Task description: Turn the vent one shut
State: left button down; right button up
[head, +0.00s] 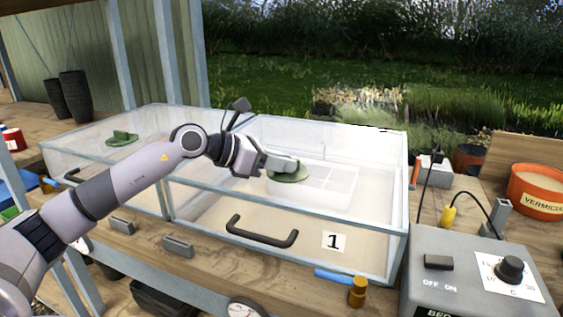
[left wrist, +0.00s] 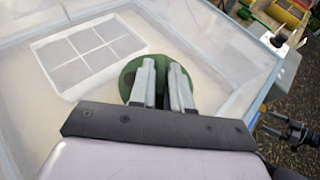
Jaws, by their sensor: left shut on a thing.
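The vent one (head: 291,175) is a round green disc with a raised grip on the clear lid of the propagator box marked 1 (head: 334,241). In the left wrist view its green disc (left wrist: 128,80) shows around my fingers. My left gripper (head: 283,164) is over the disc, its two grey fingers close together and shut on the vent's grip, which the fingers mostly hide. How far the vent is turned cannot be told.
A second green vent (head: 122,139) sits on the left-hand box. A black handle (head: 262,234) is on the front of box 1. A grey control box with a knob (head: 509,269) stands at the right. A white tray (left wrist: 88,55) shows through the lid.

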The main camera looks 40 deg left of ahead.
pick_arm(q)
jog(key=m+g+h, duration=0.2)
jog(key=m, duration=0.1)
jog(key=m+g+h, duration=0.1)
jog(key=shift+w+a+r+g+h, duration=0.2)
jog(key=shift+w+g+h, duration=0.1)
jog(key=shift+h, duration=0.1)
jog(key=shift+w+a+f+m+g+h, duration=0.1)
jog(key=shift+m+g+h, duration=0.4)
jog(key=shift+m+g, duration=0.6)
jog(key=shift+w+f+m+g+h, duration=0.1)
jog(key=shift+m+g+h, duration=0.4)
jog(key=shift+m+g, duration=0.8)
jog(key=c, duration=1.2)
grip_release()
jog(key=shift+o, duration=0.2)
jog(key=v, duration=0.6)
jog(key=shift+a+r, duration=0.1)
jog(key=shift+a, duration=0.15)
jog(key=shift+s+a+r, duration=0.1)
jog(key=shift+s+a, duration=0.1)
jog(key=shift+a, duration=0.1)
